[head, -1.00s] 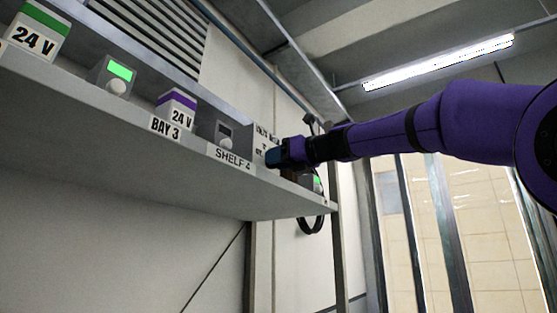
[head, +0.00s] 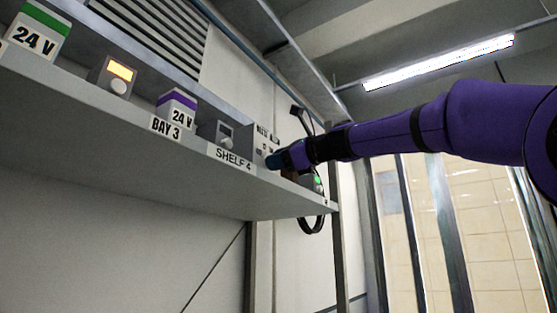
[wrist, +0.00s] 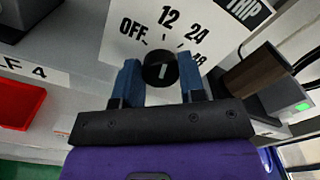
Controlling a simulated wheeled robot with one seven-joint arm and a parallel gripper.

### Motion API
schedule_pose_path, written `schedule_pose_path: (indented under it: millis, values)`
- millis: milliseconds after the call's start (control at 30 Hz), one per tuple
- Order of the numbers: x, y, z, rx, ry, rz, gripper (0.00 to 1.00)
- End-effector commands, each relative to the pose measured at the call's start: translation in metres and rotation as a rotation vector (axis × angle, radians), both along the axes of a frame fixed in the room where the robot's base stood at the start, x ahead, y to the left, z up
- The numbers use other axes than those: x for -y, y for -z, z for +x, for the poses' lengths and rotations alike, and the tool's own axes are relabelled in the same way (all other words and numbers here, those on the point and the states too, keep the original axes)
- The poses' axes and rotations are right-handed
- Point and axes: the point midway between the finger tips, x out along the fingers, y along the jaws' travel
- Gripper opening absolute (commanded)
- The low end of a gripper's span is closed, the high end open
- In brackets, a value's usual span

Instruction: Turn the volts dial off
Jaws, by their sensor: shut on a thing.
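The volts dial (wrist: 163,70) is a round black knob with a short white line on its face. It sits on a white panel (wrist: 112,45) printed OFF, 12, 24 and a partly covered last number. The white line stands roughly upright, nearest the 12 mark; which end is the pointer is unclear. My gripper (wrist: 159,65) has a blue finger on each side of the dial and is shut on it. In the head view my gripper (head: 278,160) is at the panel (head: 261,141) near the shelf's right end and hides the dial.
The shelf (head: 110,135) carries a 24 V box with a green top (head: 38,32), an orange-lit unit (head: 118,75), a purple-topped 24 V box (head: 177,104) and a grey unit (head: 226,134). A brown block (wrist: 248,72) stands right of the panel, near my right finger.

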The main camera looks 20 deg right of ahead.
Motion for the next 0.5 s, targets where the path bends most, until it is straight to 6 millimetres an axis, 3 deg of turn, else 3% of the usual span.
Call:
schedule_pose_path:
  millis: [500]
  values:
    - [-0.0012,0.0020,-0.0006,0.285,-0.001,-0.394,0.14]
